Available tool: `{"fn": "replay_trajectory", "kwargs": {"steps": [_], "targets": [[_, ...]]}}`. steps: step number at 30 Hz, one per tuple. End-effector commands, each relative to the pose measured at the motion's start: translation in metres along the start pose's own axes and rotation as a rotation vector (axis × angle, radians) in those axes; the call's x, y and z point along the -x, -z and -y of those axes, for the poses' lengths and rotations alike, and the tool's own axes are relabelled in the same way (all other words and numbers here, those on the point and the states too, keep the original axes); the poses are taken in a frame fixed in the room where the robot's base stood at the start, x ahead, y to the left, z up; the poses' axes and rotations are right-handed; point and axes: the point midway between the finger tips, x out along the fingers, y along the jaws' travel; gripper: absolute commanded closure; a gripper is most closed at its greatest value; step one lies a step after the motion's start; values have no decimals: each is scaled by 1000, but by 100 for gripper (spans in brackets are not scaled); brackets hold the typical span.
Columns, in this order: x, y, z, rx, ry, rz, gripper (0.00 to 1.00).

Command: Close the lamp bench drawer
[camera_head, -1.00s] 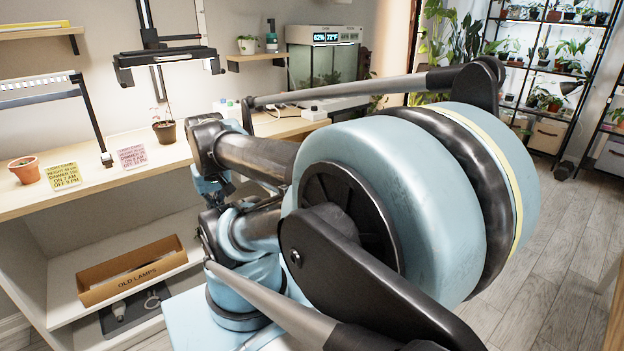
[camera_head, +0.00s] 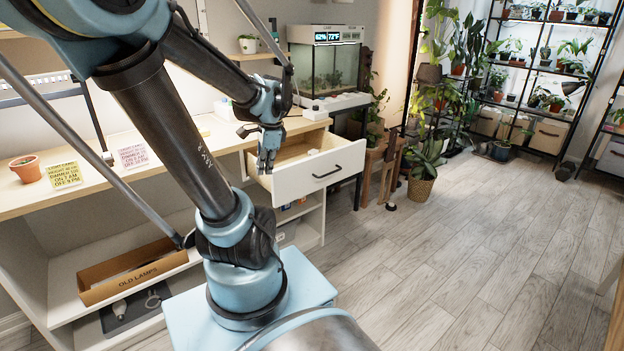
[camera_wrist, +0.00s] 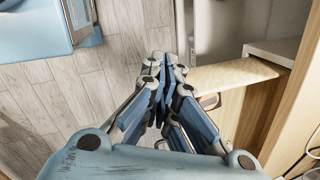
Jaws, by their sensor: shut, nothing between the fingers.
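The lamp bench drawer (camera_head: 325,170) stands pulled open at the right end of the bench. Its front is white with a dark bar handle, and its pale wood inside shows. My gripper (camera_head: 266,168) points down at the drawer's left end in the head view, with its fingers together and empty. I cannot tell whether it touches the drawer. In the wrist view my gripper (camera_wrist: 158,62) has its fingertips close together over the floor side, with pale wood, likely part of the drawer (camera_wrist: 235,108), just to the right. The drawer's handle does not show there.
The bench top (camera_head: 110,180) carries a terracotta pot (camera_head: 25,169) and yellow and pink notes. Below is an "OLD LAMPS" box (camera_head: 133,272). A wooden stand (camera_head: 383,165) and plants stand beyond the drawer. The floor (camera_head: 440,250) to the right is clear.

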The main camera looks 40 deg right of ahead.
Motion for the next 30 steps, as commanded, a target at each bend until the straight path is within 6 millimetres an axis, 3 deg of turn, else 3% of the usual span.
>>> {"fn": "replay_trajectory", "kwargs": {"steps": [1, 8, 18, 24, 30], "targets": [[3, 16, 4, -95, 9, 1, 100], [11, 83, 9, -512, 49, 22, 100], [22, 177, -7, -1053, 110, 65, 100], [25, 203, -16, -1201, 127, 82, 100], [17, 207, -16, -1226, 130, 85, 100]]}}
